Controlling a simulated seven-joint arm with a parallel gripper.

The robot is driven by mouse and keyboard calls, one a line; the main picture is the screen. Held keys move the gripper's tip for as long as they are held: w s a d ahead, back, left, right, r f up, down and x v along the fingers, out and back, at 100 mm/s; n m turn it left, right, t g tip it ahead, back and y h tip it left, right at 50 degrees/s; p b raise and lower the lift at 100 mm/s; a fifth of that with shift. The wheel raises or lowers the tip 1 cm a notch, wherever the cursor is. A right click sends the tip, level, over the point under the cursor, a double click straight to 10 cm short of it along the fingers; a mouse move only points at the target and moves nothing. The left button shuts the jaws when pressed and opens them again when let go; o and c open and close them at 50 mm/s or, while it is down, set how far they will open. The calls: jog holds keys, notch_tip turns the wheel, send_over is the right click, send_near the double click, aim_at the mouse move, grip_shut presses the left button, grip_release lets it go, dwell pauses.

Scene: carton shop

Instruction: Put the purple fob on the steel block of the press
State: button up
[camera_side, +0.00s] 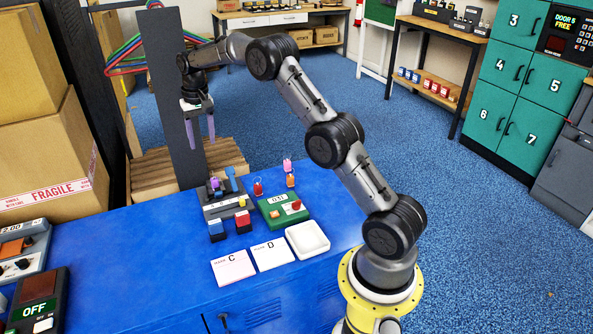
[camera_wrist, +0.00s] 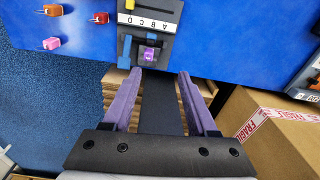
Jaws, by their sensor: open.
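The purple fob (camera_side: 214,183) sits at the far end of the dark grey press (camera_side: 213,209), left of an upright blue lever. In the wrist view the purple fob (camera_wrist: 149,55) appears to rest on a small grey block at the press's end. The fob covers much of the block, so the exact contact is unclear. My gripper (camera_side: 201,138) is raised beyond the table's far edge, above and apart from the fob. Its two purple fingers (camera_wrist: 156,82) point down and are spread with nothing between them.
The blue lever (camera_side: 232,180) stands close beside the fob. Red (camera_side: 258,187), orange (camera_side: 291,181) and pink (camera_side: 287,166) fobs lie to the right. A green fixture (camera_side: 275,218), white tray (camera_side: 323,236) and cards C and D are nearer. Cartons (camera_side: 45,150) stand left.

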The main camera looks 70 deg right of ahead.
jog(key=s+a+r+n+t, duration=0.2)
jog(key=s+a+r+n, duration=0.2)
jog(key=s+a+r, duration=1.05)
jog(key=s+a+f+n+t, duration=0.1)
jog(key=s+a+n, duration=0.1)
jog(key=s, duration=1)
jog(key=s+a+f+n+t, duration=0.1)
jog(key=s+a, duration=0.3)
jog(key=s, duration=0.8)
jog(key=shift+a+f+n+t, duration=0.25)
jog(key=shift+f+n+t, duration=0.15)
jog(key=shift+f, duration=0.05)
